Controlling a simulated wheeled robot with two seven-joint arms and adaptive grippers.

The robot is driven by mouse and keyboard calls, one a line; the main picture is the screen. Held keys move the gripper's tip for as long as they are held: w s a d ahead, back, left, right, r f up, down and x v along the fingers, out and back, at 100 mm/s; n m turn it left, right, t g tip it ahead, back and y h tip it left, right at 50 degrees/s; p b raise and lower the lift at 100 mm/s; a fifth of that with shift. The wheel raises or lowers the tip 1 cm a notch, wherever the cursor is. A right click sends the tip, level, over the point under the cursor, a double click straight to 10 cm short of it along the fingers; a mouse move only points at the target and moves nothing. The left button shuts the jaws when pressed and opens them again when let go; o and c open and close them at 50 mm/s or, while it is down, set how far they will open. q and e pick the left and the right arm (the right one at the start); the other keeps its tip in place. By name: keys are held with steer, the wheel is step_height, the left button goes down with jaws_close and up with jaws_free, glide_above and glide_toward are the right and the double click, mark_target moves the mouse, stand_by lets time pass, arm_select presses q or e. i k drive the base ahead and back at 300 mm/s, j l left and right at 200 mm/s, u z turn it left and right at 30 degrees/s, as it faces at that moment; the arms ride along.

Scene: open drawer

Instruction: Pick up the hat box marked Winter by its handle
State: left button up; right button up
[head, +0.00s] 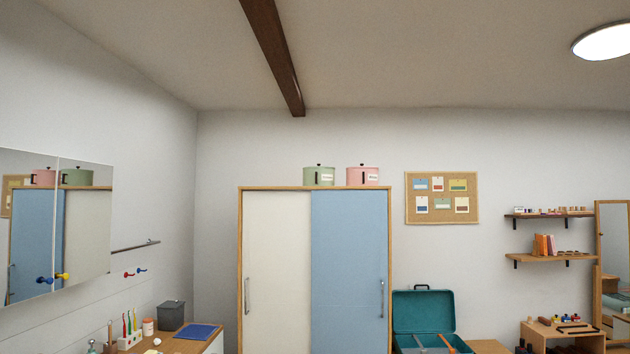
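Two round hat boxes stand side by side on top of the wardrobe (276,270). The left one is a green hat box (313,180) and the right one is a pink hat box (356,181). Each has a dark lid handle or knob on top, a dark mark on its side and a small white label. The lettering is too small to read, so I cannot tell which is marked Winter. Neither of my grippers is in view.
The wardrobe has a white and a blue door, each with a handle. An open teal case (423,308) stands to its right. A mirror cabinet (60,225) at left reflects the boxes. A ceiling beam (272,50) runs overhead. Wall shelves (550,257) are at right.

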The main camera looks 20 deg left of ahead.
mark_target(354, 176)
steer(key=i+l+u, duration=0.1)
steer(key=i+u, duration=0.15)
steer(key=i, duration=0.2)
steer(key=i+l+u, duration=0.3)
steer(key=i, duration=0.15)
steer(key=i+l+u, duration=0.25)
steer(key=i, duration=0.15)
steer(key=i+l+u, duration=0.2)
steer(key=i+l, duration=2.05)
